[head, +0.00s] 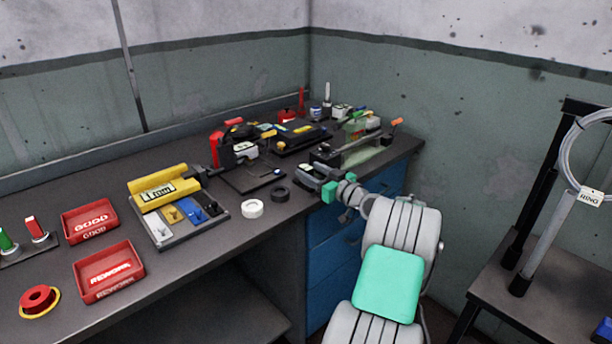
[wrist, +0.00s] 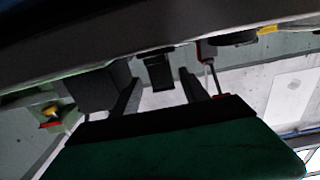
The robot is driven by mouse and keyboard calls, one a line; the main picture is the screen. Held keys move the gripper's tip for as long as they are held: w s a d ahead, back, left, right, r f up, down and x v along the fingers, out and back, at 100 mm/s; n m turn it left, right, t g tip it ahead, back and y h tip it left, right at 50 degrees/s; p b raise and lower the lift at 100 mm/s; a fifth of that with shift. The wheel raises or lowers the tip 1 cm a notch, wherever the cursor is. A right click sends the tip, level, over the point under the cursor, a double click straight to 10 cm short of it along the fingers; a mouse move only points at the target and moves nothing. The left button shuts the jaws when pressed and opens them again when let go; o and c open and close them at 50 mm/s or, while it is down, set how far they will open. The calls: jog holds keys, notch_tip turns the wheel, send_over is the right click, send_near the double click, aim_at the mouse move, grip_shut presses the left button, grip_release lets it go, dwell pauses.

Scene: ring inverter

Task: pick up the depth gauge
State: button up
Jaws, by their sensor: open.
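I cannot pick out the depth gauge with certainty. In the head view my gripper (head: 317,181) is at the bench's right front edge, beside a small grey and dark item (head: 308,170) that its hand partly hides. In the wrist view my gripper (wrist: 160,80) is open, its two dark fingers spread apart. A small dark block (wrist: 157,66) shows between the fingertips. I cannot tell whether it touches either finger, or whether it is part of the gauge.
Close by on the bench (head: 190,262) are a black ring (head: 279,194), a white ring (head: 252,209) and a green-grey fixture with an orange-tipped lever (head: 372,143). Red trays (head: 90,220) and a yellow device (head: 163,190) lie left. A stand with a cable ring (head: 562,180) is at right.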

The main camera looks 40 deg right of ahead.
jog(key=w, duration=0.2)
jog(key=w+a, duration=0.1)
jog(key=w, duration=0.1)
jog(key=shift+w+r, duration=0.2)
jog(key=shift+w, duration=0.4)
jog(key=shift+s+d, duration=0.1)
grip_shut()
